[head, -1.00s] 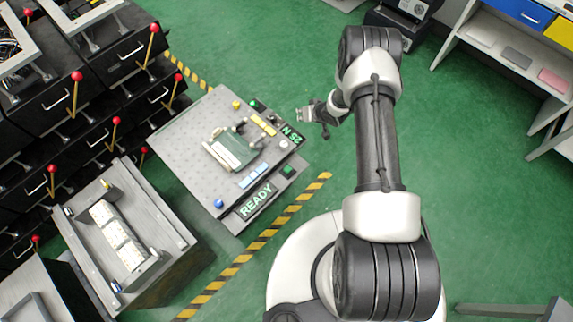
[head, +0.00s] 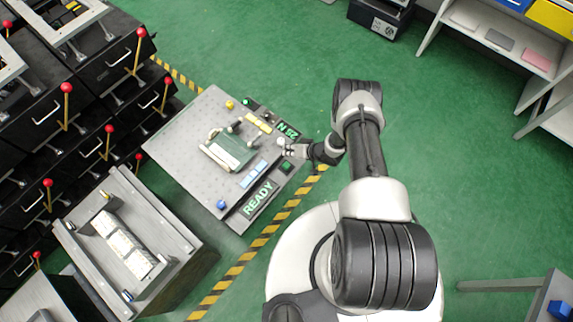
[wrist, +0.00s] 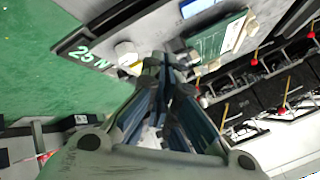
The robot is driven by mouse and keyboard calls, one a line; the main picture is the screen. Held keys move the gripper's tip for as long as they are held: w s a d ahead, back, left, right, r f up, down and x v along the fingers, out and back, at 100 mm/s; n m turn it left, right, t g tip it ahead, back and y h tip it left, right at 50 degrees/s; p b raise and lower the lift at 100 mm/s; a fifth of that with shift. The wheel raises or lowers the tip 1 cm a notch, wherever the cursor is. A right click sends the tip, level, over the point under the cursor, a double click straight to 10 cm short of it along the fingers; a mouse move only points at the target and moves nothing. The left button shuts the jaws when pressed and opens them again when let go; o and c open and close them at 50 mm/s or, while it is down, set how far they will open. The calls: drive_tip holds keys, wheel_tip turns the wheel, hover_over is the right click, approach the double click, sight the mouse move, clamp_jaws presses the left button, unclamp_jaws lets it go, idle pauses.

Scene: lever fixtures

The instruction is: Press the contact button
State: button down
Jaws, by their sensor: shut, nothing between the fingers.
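The fixture (head: 180,150) is a grey perforated plate on a bench, with a green board (head: 232,151) clamped on it. A small pale button (wrist: 127,52) shows beside the "25 N" display in the wrist view; in the head view my gripper covers that spot. A square green button (head: 287,167) sits near the READY sign. I cannot tell by label which is the contact button. My gripper (head: 283,147) is shut and empty over the fixture's right edge. Its fingertips (wrist: 160,64) appear close to the pale button; contact cannot be told.
The READY sign (head: 258,197) and 25 N display (head: 287,131) line the fixture's right side. Yellow blocks (head: 258,123) and a blue knob (head: 221,204) sit on the plate. Black drawers with red-knobbed levers (head: 66,88) stand left.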

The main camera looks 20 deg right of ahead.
drive_tip(key=b, duration=0.6)
hover_over(288, 164)
wheel_tip(288, 164, down, 8)
drive_tip(key=shift+r, duration=0.1)
drive_tip(key=shift+f+b, duration=0.5)
drive_tip(key=shift+f+b, duration=0.2)
drive_tip(key=shift+b, duration=0.1)
idle(0.5)
drive_tip(key=shift+f+b, duration=0.25)
drive_tip(key=shift+b, duration=0.2)
drive_tip(key=shift+f+b, duration=0.45)
drive_tip(key=shift+b, duration=0.2)
idle(0.6)
drive_tip(key=shift+r, duration=0.15)
idle(0.3)
drive_tip(key=shift+r+p, duration=0.55)
drive_tip(key=shift+r, duration=0.25)
drive_tip(key=shift+r+p, duration=1.55)
drive_tip(key=shift+r, duration=0.9)
